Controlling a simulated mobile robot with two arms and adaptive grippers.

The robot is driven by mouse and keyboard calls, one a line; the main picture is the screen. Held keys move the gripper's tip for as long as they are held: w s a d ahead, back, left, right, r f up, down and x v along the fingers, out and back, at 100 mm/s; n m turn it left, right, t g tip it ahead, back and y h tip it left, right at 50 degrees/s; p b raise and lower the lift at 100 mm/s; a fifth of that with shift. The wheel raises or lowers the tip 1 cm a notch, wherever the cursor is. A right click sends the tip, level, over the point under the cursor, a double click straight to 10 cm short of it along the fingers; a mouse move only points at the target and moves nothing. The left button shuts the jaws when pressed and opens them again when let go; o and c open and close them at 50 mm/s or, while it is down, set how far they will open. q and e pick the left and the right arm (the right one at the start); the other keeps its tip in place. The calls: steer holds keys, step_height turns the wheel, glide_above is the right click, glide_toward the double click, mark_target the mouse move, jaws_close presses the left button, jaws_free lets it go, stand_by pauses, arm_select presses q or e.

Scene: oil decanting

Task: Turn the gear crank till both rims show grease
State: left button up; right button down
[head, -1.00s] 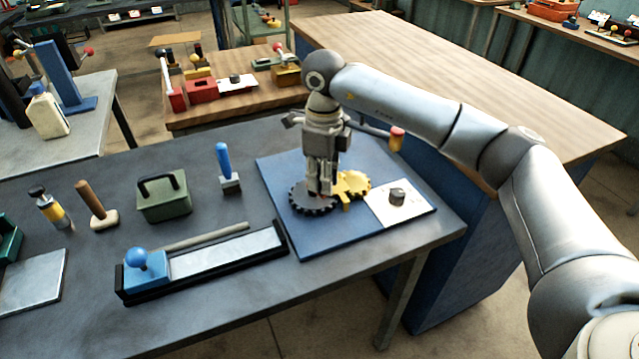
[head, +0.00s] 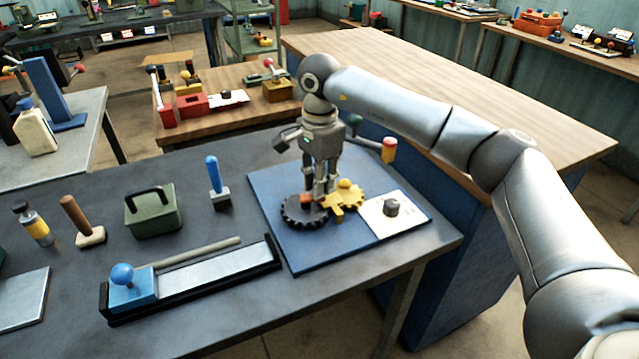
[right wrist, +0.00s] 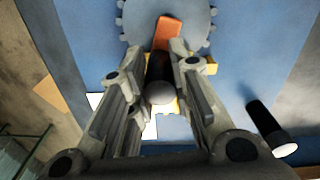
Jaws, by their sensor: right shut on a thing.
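A dark toothed gear (head: 290,214) lies on a blue board (head: 320,252) and meets a yellow gear (head: 352,208) to its right. An orange-red crank arm (right wrist: 168,33) sits on the dark gear, and its hub shows in the head view (head: 306,202). My right gripper (head: 321,190) points down over the gears. In the right wrist view its fingers close around the crank's black handle (right wrist: 160,75). The fingers hide part of the yellow gear. I cannot make out grease on either rim. My left gripper is out of view.
A white plate with a dark knob (head: 391,207) lies on the board's right. A blue-handled tool (head: 213,175), a green box (head: 152,215) and a blue-knobbed slide (head: 130,287) are to the left.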

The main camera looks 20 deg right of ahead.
steer(key=shift+w+n, duration=0.25)
steer(key=shift+n, duration=0.55)
steer(key=shift+w+n, duration=0.2)
steer(key=shift+n, duration=0.6)
steer(key=c, duration=1.3)
jaws_free()
step_height(320, 180, up, 12)
steer(key=shift+r, duration=0.1)
